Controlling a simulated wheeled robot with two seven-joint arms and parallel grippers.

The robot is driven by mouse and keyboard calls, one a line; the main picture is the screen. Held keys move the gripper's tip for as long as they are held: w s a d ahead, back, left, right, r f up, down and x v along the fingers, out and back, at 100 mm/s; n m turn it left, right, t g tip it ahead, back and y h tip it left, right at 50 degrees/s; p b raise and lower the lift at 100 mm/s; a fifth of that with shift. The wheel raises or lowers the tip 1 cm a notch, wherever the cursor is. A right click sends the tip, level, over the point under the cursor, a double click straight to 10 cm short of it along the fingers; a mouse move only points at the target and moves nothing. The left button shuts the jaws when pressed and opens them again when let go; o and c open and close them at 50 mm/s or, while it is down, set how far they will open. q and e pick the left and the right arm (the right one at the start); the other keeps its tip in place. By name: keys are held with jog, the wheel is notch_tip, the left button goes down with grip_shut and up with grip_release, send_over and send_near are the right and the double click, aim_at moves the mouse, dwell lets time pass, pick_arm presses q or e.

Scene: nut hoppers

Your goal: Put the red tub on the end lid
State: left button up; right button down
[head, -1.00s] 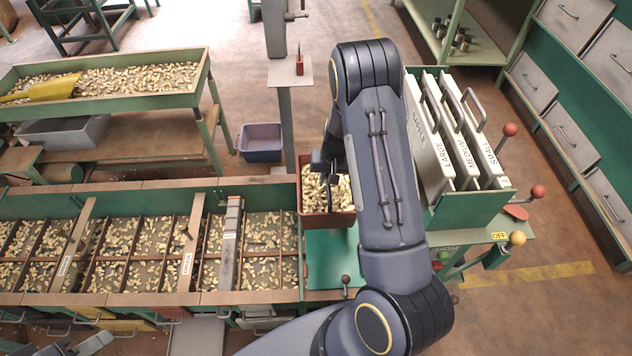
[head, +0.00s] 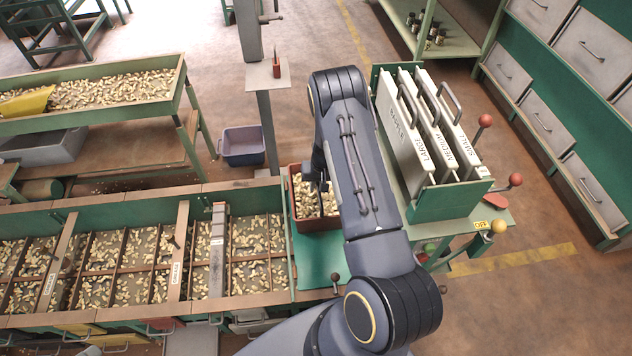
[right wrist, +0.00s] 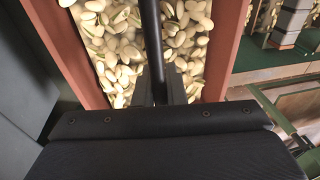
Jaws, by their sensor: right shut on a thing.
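The red tub (head: 318,226), full of nuts, is at the right end of the long hopper. It appears over the far part of the green end lid (head: 318,262); I cannot tell whether its base touches. My right gripper (head: 318,182) reaches down over the tub and is shut on it, with the grip partly hidden by my arm. In the right wrist view, the tub's red walls (right wrist: 70,45) lie on both sides of the nuts, and a dark bar runs between them up to my gripper (right wrist: 157,88). My left gripper is not clearly in view.
The nut hopper (head: 150,312) with its dividers lies left of the lid. A green rack (head: 450,200) of upright labelled plates stands right, beside ball-topped levers (head: 515,180). A post (head: 265,110) stands behind the tub. A knobbed lever (head: 335,277) rises at the lid's front.

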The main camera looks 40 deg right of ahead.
jog(key=shift+w, duration=0.1)
jog(key=c, duration=1.9)
grip_release()
jog(key=shift+f, duration=0.1)
jog(key=o, duration=0.4)
